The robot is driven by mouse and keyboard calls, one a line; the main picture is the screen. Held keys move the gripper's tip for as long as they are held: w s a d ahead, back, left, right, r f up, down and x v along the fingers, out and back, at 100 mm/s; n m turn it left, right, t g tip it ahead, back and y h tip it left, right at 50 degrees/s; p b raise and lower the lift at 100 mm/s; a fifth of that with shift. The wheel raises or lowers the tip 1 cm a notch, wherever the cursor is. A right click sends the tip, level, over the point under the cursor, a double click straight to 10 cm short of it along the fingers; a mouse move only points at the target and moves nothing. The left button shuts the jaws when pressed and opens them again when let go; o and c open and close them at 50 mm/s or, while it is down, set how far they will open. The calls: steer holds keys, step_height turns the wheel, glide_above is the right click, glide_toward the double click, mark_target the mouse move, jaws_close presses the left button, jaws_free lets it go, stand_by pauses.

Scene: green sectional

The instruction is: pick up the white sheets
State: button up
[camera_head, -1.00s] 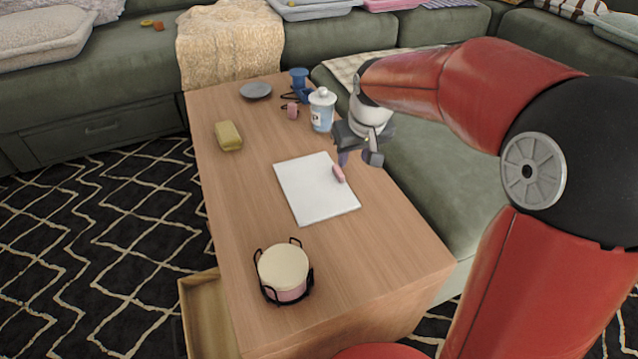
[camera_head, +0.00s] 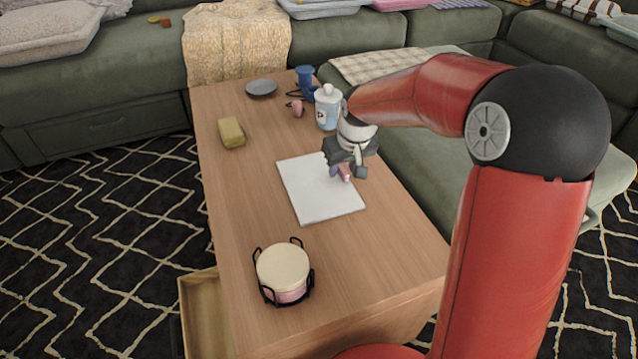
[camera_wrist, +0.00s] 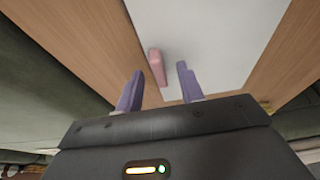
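The white sheets (camera_head: 318,203) lie flat as a stack on the wooden table. They also fill the upper middle of the wrist view (camera_wrist: 215,40). A small pink object (camera_wrist: 157,67) lies on the sheets near their edge; in the head view (camera_head: 346,173) my gripper partly hides it. My gripper (camera_head: 340,172) is above the sheets' upper right part, pointing down. In the wrist view its two purple fingers (camera_wrist: 159,88) are apart with nothing held between them. The pink object shows just beyond the gap between the fingers.
On the table (camera_head: 240,190) stand a white bottle (camera_head: 327,112), a blue item (camera_head: 305,80), a grey plate (camera_head: 261,88), a yellow block (camera_head: 231,132) and a round container in a black rack (camera_head: 284,272). A green sofa (camera_head: 410,150) borders the right side. An open drawer (camera_head: 205,315) juts out below left.

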jaws_close()
steer(key=shift+r, duration=0.1)
